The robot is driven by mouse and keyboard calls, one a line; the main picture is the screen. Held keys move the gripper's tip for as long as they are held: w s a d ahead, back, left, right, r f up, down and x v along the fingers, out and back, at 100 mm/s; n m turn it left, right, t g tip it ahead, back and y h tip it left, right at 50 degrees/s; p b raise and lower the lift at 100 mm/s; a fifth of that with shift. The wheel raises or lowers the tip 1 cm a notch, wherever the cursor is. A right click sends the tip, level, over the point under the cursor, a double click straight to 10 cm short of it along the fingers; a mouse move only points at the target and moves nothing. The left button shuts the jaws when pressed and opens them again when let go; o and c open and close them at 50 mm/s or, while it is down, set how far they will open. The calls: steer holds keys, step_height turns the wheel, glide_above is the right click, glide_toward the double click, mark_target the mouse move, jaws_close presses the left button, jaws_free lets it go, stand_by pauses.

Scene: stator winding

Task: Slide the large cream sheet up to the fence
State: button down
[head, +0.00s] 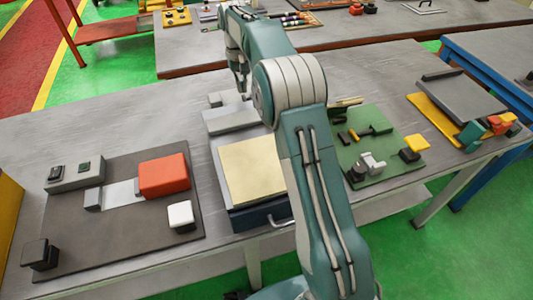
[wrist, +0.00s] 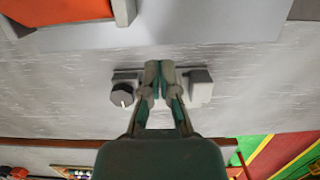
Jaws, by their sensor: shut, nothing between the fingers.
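The large cream sheet (head: 252,168) lies flat on a dark, drawer-like base (head: 262,216) in the middle of the bench, left of my arm. My arm hides part of its right side. A light grey raised bar (head: 230,119) stands beyond its far edge; it looks like the fence, but I cannot tell for certain. My gripper (wrist: 160,76) is shut and empty, pointing down beyond the bar. In the head view the gripper (head: 242,94) is small and partly hidden by my arm. The cream sheet is not clearly visible in the wrist view.
A small grey fixture with a dark knob (wrist: 122,95) and a pale block (wrist: 199,88) is close by the fingertips. An orange block (head: 164,176) stands on the dark board at left. A green board (head: 375,160) with small parts lies at right.

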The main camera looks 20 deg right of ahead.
mark_target(262, 143)
steer(key=s, duration=2.4)
steer(key=shift+s+f, duration=0.2)
steer(key=shift+f, duration=0.15)
steer(key=shift+s+f, duration=0.2)
steer(key=shift+s, duration=0.05)
steer(key=shift+s+f, duration=0.1)
steer(key=shift+f, duration=0.55)
steer(key=shift+f, duration=0.1)
steer(key=shift+w, duration=2.95)
steer(key=shift+w+r, duration=0.3)
steer(key=shift+r, duration=0.65)
step_height(262, 143, up, 11)
steer(key=w, duration=0.2)
steer(key=shift+f, duration=0.15)
